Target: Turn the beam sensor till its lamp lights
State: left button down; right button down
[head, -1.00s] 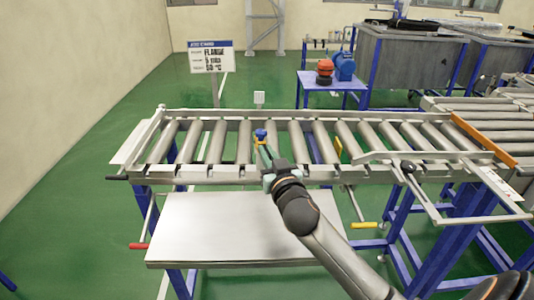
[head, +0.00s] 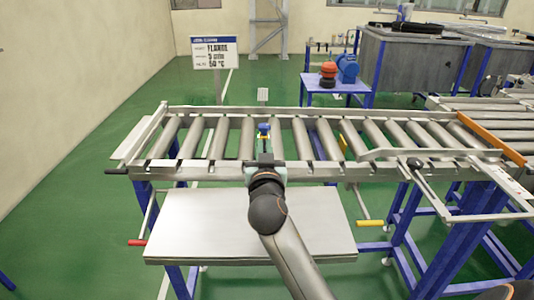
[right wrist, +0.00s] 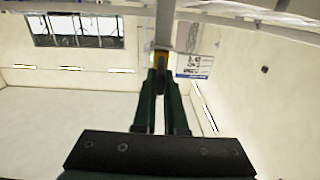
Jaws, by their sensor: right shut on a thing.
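The beam sensor (head: 263,127) shows as a small blue-topped part at the near side of the roller conveyor, between the rollers. My right gripper (head: 264,143) reaches it from the front, and its fingers are shut on it. A small pale plate (head: 262,95) stands at the far rail, roughly in line with the sensor. My left gripper is out of view.
The roller conveyor (head: 330,172) spans the view. Below it is a pale flat panel (head: 200,225), with a red-ended handle (head: 137,242) and a yellow-ended one (head: 370,223). A lever bar (head: 415,163) lies at right. A sign (head: 215,53) stands behind.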

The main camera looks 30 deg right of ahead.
dwell(0.3)
jog(key=c, duration=1)
grip_release()
jog(key=shift+o, duration=0.2)
